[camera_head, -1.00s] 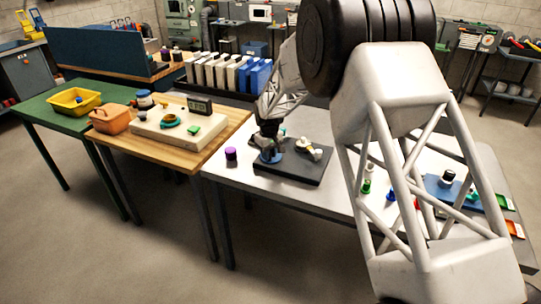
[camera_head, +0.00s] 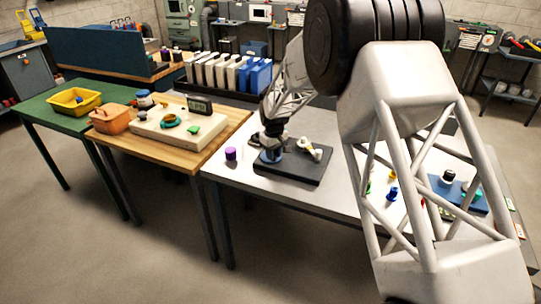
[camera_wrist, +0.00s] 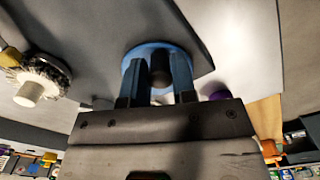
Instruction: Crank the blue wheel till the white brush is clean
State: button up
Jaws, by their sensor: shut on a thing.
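The blue wheel (camera_wrist: 155,52) is a flat disc on a dark base plate (camera_head: 300,173) on the light table. It also shows in the head view (camera_head: 268,157), partly hidden by my gripper. A dark upright knob (camera_wrist: 161,68) stands on the wheel. My gripper (camera_wrist: 157,75) is shut on this knob, one finger on each side. The white brush (camera_wrist: 30,92) is at the left in the wrist view, with a white hub and a ring of bristles that look grey and dark in places. In the head view the brush (camera_head: 316,153) is right of the wheel.
A purple cylinder (camera_head: 231,153) stands left of the base plate. A wooden table (camera_head: 222,138) with a cream panel is farther left. A rack of white and blue boxes (camera_head: 228,74) stands behind. My arm hides part of the table's right side.

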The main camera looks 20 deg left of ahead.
jog(key=shift+w+d, duration=0.4)
jog(key=shift+w, duration=0.15)
dwell(0.4)
jog(key=shift+w, duration=0.1)
jog(key=shift+w+d, duration=0.1)
jog(key=shift+w, duration=0.45)
jog(key=shift+f, duration=0.1)
